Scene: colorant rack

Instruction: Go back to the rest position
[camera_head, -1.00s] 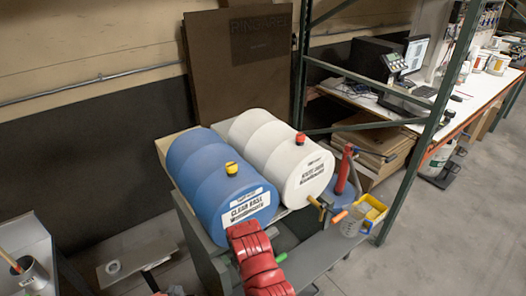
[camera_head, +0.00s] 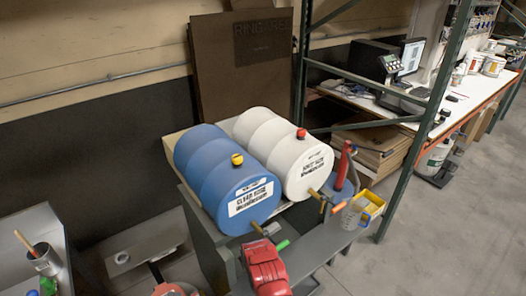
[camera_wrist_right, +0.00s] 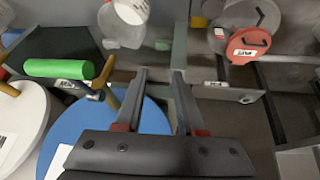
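A blue drum (camera_head: 212,170) with a yellow cap and a "CLEAR BASE" label lies on its side on the rack (camera_head: 180,140). My right gripper's fingers are hidden in the head view; my red arm part (camera_head: 264,270) shows below the blue drum. In the right wrist view my right gripper (camera_wrist_right: 159,74) is open, with nothing between its fingers. I see no left gripper.
A white drum (camera_head: 290,150) with a red cap lies right of the blue one. A yellow container (camera_head: 368,202) stands nearby. A green rack post (camera_head: 425,125) rises at right. A grey cart (camera_head: 35,235) is at lower left.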

